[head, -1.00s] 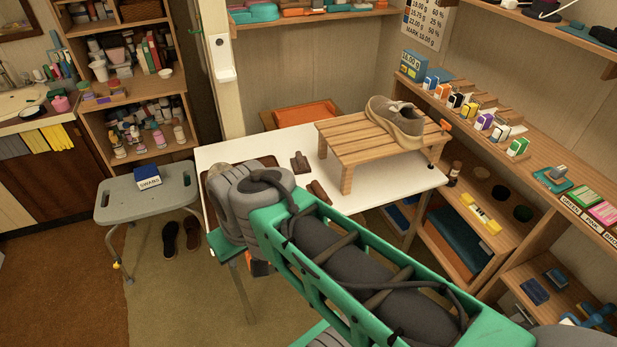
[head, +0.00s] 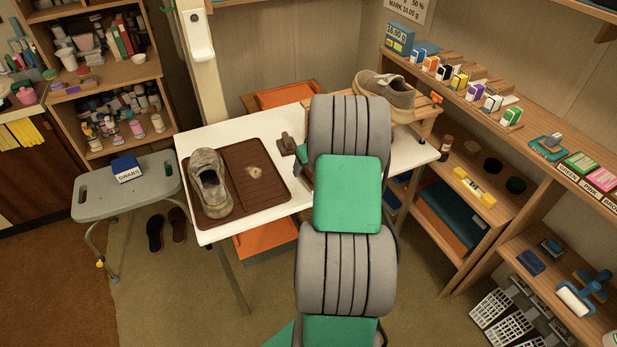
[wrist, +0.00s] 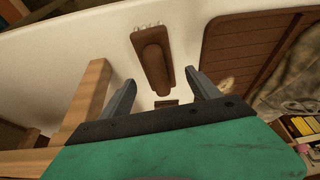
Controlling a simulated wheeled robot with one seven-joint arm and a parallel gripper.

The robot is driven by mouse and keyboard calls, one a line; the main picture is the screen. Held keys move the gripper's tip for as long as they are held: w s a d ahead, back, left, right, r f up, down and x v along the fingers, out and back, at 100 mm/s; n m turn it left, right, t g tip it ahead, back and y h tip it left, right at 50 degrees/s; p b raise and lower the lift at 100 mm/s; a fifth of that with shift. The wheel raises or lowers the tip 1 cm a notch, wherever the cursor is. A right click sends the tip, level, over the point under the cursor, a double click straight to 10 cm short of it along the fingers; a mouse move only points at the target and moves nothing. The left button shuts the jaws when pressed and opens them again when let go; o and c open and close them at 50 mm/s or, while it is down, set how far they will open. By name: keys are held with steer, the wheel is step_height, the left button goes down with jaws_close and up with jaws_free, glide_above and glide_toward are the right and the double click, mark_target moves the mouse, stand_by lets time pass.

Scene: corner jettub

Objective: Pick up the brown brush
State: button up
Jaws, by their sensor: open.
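A brown brush (wrist: 153,58) with pale bristles along one end lies on the white table in the wrist view. My gripper (wrist: 160,80) is open above the table, with the brush between and beyond its fingertips. A second, small dark brown item (wrist: 165,103) shows between the fingers, mostly hidden by my gripper. In the head view a dark brown brush-like item (head: 288,144) lies beside the green edge of my gripper.
A brown mat (head: 268,192) on the white table (head: 190,150) bears a worn shoe (head: 209,182) and a small tan patch (head: 255,172). A slatted wooden stand (head: 428,110) holds another shoe (head: 388,92) at the right. Shelves line the right wall.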

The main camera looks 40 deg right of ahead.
steer(key=x, duration=0.4)
steer(key=shift+f, duration=0.25)
steer(key=shift+c, duration=0.2)
steer(key=c, duration=1.5)
